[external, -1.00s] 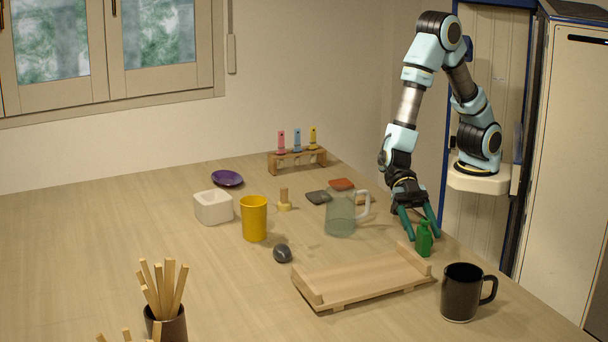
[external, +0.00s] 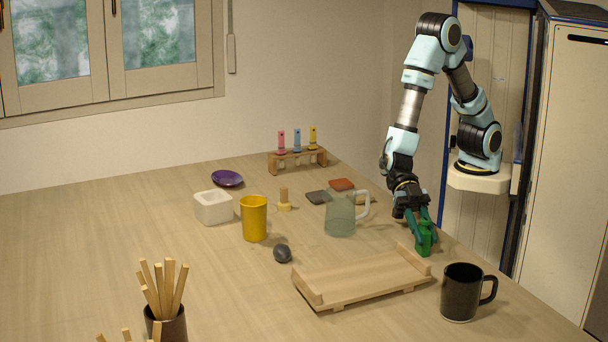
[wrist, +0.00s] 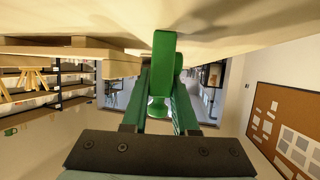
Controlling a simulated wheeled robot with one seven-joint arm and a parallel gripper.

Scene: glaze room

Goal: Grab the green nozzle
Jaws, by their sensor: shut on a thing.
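The green nozzle (external: 424,239) stands on the table, just behind the right end of the wooden tray. My gripper (external: 420,222) is at it, with its green fingers shut on its upper part. In the wrist view the nozzle (wrist: 163,70) shows between the two green fingers of my gripper (wrist: 160,88). Part of the nozzle is hidden behind the fingers in the external view.
The wooden tray (external: 365,280) lies just in front of the nozzle. A black mug (external: 460,294) stands at the front right. A clear glass mug (external: 340,214) is to the left, with a yellow cup (external: 254,218) beyond it. The middle left of the table is clear.

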